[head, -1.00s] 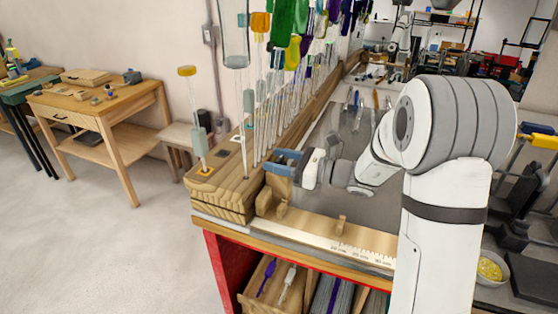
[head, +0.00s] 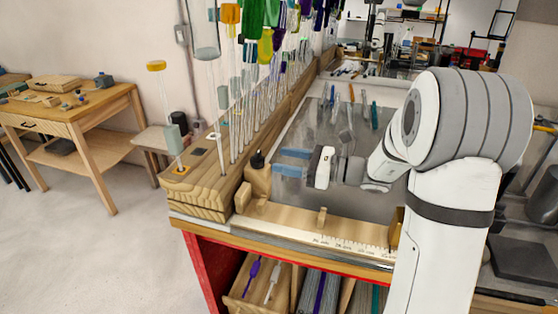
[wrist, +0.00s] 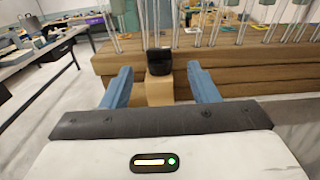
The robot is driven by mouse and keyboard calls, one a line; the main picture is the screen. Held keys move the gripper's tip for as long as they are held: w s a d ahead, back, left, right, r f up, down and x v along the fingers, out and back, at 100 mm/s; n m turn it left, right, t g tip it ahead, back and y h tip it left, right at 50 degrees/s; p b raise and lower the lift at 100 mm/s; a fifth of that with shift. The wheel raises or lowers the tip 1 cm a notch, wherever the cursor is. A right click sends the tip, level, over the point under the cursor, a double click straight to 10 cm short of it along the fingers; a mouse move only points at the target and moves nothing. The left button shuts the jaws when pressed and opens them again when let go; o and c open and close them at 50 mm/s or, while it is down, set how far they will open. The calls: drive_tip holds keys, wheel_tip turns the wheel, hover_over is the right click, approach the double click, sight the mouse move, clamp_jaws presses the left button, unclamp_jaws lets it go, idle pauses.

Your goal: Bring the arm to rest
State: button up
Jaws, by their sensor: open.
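My arm (head: 455,200) is bent over the bench, its forearm pointing left. My gripper (head: 283,162) has two blue fingers spread apart with nothing held between them. In the wrist view, my gripper (wrist: 162,86) faces a small wooden block (wrist: 160,92) with a black piece (wrist: 159,62) on top. The block shows between the fingers but beyond them, apart from both. In the head view, the wooden block (head: 257,181) stands just left of the fingertips, at the side of the stepped wooden rack (head: 205,190).
Several glass rods with coloured tops stand upright in the rack, close beyond the gripper. A wooden rule (head: 330,233) lies along the bench's front edge. Tools lie on the grey mat (head: 315,125). A wooden table (head: 95,110) stands at the left, with open floor before it.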

drive_tip(key=s+a+f+n+g+h, duration=0.2)
drive_tip(key=s+n+g+h, duration=0.4)
drive_tip(key=s+n, duration=0.65)
drive_tip(key=s+d+f+n+t+h, duration=0.1)
drive_tip(key=s+d+n+t+h, duration=0.2)
drive_tip(key=s+d+n+h, duration=0.6)
drive_tip(key=s+d+h, duration=0.2)
drive_tip(key=s+d, duration=0.1)
drive_tip(key=shift+f, duration=0.3)
